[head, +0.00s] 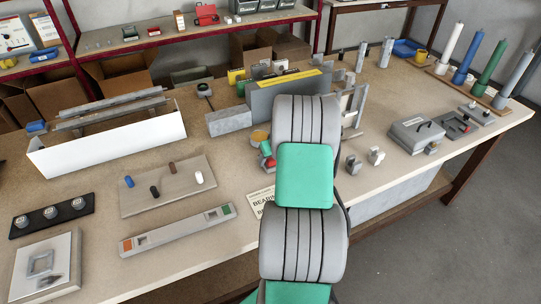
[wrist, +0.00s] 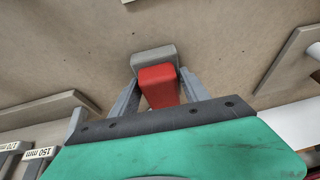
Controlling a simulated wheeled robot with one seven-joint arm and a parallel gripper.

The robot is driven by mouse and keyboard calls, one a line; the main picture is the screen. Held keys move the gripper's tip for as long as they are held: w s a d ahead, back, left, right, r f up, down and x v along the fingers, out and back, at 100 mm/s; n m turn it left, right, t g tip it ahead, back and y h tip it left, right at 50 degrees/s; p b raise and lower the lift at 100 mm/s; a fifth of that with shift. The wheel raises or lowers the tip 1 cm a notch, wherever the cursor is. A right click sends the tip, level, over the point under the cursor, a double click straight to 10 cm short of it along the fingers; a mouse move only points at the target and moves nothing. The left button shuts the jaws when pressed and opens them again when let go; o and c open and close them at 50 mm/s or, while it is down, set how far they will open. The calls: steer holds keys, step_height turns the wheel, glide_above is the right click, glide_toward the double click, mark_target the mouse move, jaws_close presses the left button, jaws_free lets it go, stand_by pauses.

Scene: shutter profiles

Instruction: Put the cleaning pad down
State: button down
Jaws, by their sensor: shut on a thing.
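The cleaning pad (wrist: 158,84) shows in the wrist view as a red block with a grey block at its far end. My gripper (wrist: 156,78) is shut on it, one grey finger on each side. The bench top (wrist: 90,50) lies beyond it; I cannot tell whether the pad touches it. In the head view my grey and green arm reaches over the middle of the bench and hides most of my gripper and the pad. A small red and green patch shows at the arm's left edge, too small to name surely.
A white-fronted tray (head: 110,144) with metal profiles stands at the left. A board with coloured pegs (head: 140,197) and a long grey bar (head: 178,230) lie left of my arm. A grey box (head: 415,134) and coloured posts (head: 489,60) stand right. Bare bench shows between them.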

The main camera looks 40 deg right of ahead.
steer(key=shift+b, duration=0.3)
steer(key=c, duration=0.5)
jaws_free()
steer(key=shift+s+r, duration=0.1)
steer(key=shift+r, duration=0.3)
steer(key=d+b+v, duration=0.1)
steer(key=b+v, duration=0.1)
steer(key=v, duration=0.9)
steer(key=w+a+r+n, duration=0.1)
steer(key=a+r, duration=0.3)
steer(key=a, duration=0.7)
steer(key=s+a+r+n, duration=0.1)
steer(key=s+a+r, duration=0.1)
steer(key=a, duration=0.7)
steer(key=s+a+r+n, duration=0.1)
steer(key=s+a+r, duration=0.15)
steer(key=a, duration=0.55)
steer(key=shift+y, duration=0.4)
steer(key=s+a, duration=0.2)
steer(key=s+a+f, duration=0.1)
steer(key=s+a, duration=0.2)
steer(key=s+a+f, duration=0.1)
steer(key=s+a, duration=0.2)
steer(key=shift+s+a, duration=0.15)
steer(key=shift+s, duration=0.1)
